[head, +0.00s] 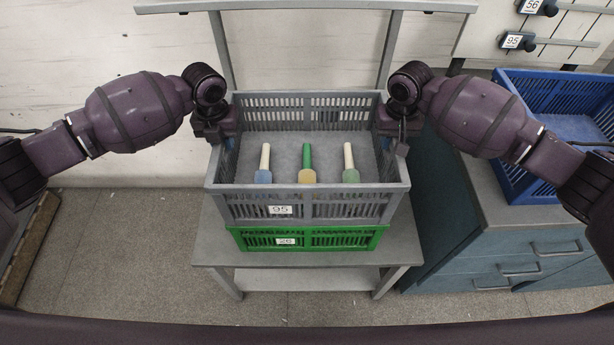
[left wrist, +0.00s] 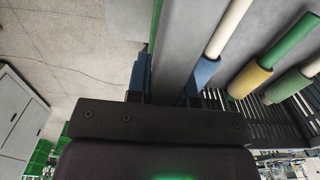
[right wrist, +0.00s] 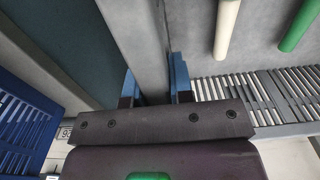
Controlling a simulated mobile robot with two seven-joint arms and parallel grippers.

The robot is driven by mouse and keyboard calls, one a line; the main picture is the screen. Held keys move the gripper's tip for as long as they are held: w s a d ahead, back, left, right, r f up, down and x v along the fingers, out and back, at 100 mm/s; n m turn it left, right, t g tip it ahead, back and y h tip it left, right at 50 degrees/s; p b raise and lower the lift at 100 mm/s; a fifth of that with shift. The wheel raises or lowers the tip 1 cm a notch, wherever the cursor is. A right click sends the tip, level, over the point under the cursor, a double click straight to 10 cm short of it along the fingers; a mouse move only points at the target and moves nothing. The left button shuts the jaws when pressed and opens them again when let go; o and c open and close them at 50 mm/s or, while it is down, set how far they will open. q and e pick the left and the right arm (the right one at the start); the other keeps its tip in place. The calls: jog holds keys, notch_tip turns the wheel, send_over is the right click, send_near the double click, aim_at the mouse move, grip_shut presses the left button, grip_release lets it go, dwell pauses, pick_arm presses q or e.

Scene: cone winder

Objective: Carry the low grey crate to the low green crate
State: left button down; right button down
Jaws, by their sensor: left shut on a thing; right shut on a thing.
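The low grey crate (head: 349,208), labelled 95, is upright and roughly level, directly over the low green crate (head: 349,240), labelled 26. I cannot tell whether its underside touches the green crate or hangs just above. The green crate stands on a grey table, its inside hidden. My left gripper (head: 228,138) is shut on the grey crate's left wall; the wall shows between the blue fingers in the left wrist view (left wrist: 168,80). My right gripper (head: 389,137) is shut on its right wall, also seen in the right wrist view (right wrist: 154,82).
The table (head: 212,249) has an upright frame behind. A teal drawer cabinet (head: 500,252) stands at the right with a blue crate (head: 532,187) on it.

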pick_arm(q)
jog(key=shift+f, duration=0.15)
pick_arm(e)
jog(key=shift+f, duration=0.15)
pick_arm(q)
jog(key=c, duration=1)
grip_release()
pick_arm(e)
jog(key=c, duration=1)
grip_release()
pick_arm(q)
notch_tip(320, 180, up, 12)
pick_arm(e)
notch_tip(320, 180, up, 12)
pick_arm(q)
jog(key=shift+s, duration=0.15)
pick_arm(e)
jog(key=shift+s, duration=0.15)
